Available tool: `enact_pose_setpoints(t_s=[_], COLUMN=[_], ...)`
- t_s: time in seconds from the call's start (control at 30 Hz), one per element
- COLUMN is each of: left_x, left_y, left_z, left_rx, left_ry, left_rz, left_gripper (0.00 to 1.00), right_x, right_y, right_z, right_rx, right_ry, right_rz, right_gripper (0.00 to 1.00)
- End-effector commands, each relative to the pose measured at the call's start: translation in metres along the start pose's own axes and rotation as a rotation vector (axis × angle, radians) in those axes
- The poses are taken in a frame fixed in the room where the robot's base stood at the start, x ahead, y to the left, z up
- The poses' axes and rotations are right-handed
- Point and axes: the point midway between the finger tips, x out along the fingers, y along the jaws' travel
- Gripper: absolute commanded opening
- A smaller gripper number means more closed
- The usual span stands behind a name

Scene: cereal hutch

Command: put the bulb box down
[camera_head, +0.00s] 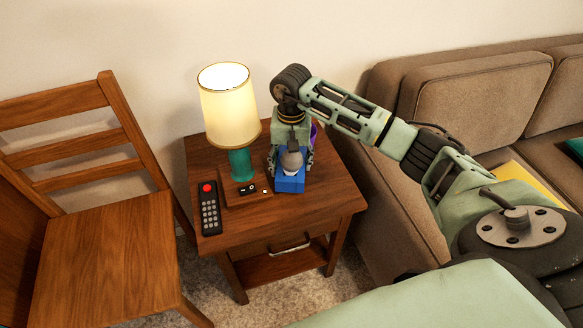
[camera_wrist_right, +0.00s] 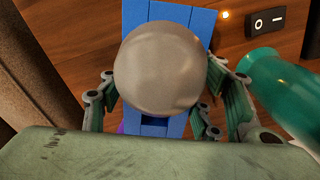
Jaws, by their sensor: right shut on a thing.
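The bulb box (camera_head: 290,184) is blue, with a pale round bulb (camera_head: 291,160) at its top. It is over the side table (camera_head: 335,192), right of the lamp; I cannot tell if it rests on the wood. My right gripper (camera_head: 291,168) reaches down from above and is shut on the box, a finger on each side. In the right wrist view the bulb (camera_wrist_right: 160,68) hides the middle of the blue box (camera_wrist_right: 183,17). My left gripper is not in view.
A lit lamp (camera_head: 228,105) with a teal base stands left of the box, by a small black switch (camera_head: 247,189). A remote (camera_head: 209,208) lies at the table's left. A purple thing (camera_head: 314,131) is partly hidden behind my gripper. The table's front right is clear.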

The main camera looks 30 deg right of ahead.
Motion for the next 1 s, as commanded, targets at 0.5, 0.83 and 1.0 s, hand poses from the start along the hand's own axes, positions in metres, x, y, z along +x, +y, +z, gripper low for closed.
enact_pose_setpoints(t_s=[0.5, 0.83, 1.0], left_x=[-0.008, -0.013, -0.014], left_y=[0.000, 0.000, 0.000], left_z=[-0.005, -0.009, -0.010], left_rx=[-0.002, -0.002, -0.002], left_ry=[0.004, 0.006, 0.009], left_rz=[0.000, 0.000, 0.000], left_gripper=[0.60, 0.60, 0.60], right_x=[0.029, 0.030, 0.030], right_y=[0.000, 0.000, 0.000], right_z=[0.000, 0.001, 0.001], right_rx=[-0.001, -0.001, -0.001], right_ry=[0.000, -0.001, -0.001], right_rz=[0.000, 0.000, 0.000], right_gripper=[0.29, 0.66, 0.66])
